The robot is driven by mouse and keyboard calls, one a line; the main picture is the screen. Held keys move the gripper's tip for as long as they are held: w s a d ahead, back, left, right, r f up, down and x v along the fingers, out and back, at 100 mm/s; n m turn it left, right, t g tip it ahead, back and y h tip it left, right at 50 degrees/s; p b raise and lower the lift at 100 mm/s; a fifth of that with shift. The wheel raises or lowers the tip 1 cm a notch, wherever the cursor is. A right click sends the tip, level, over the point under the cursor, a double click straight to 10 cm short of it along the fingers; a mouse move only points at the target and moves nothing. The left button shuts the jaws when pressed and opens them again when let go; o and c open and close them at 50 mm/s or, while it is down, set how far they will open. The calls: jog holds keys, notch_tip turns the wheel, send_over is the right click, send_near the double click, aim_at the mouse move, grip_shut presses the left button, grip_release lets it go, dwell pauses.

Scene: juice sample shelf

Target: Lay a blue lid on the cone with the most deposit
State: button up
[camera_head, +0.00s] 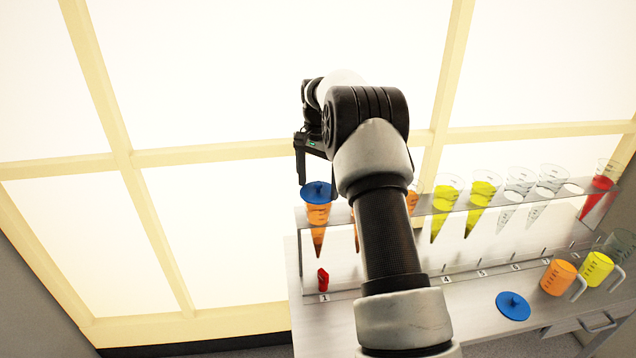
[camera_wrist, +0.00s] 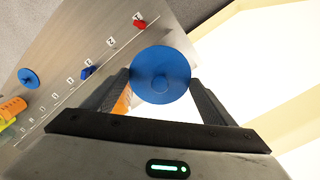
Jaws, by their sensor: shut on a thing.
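A blue lid (camera_head: 318,191) with a small knob sits between the fingers of my gripper (camera_head: 317,180), at the mouth of the leftmost orange cone (camera_head: 318,222). In the wrist view the lid (camera_wrist: 161,74) is flat and round, with my gripper (camera_wrist: 162,82) shut on it. I cannot tell whether it touches the cone rim. Other cones hang in the clear rack: two yellow ones (camera_head: 445,205) (camera_head: 481,200), several clear ones (camera_head: 512,195) and a red one (camera_head: 599,195). More orange cones are partly hidden behind my arm. Deposit amounts are too small to compare.
A second blue lid (camera_head: 513,306) lies on the bench. An orange jug (camera_head: 558,277) and a yellow jug (camera_head: 597,268) stand at the right. A small red piece (camera_head: 322,279) stands by label 1; a small blue piece (camera_wrist: 88,72) shows farther along the row.

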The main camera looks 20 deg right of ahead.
jog(key=shift+f, duration=0.15)
jog(key=o, duration=1)
jog(key=shift+o, duration=0.2)
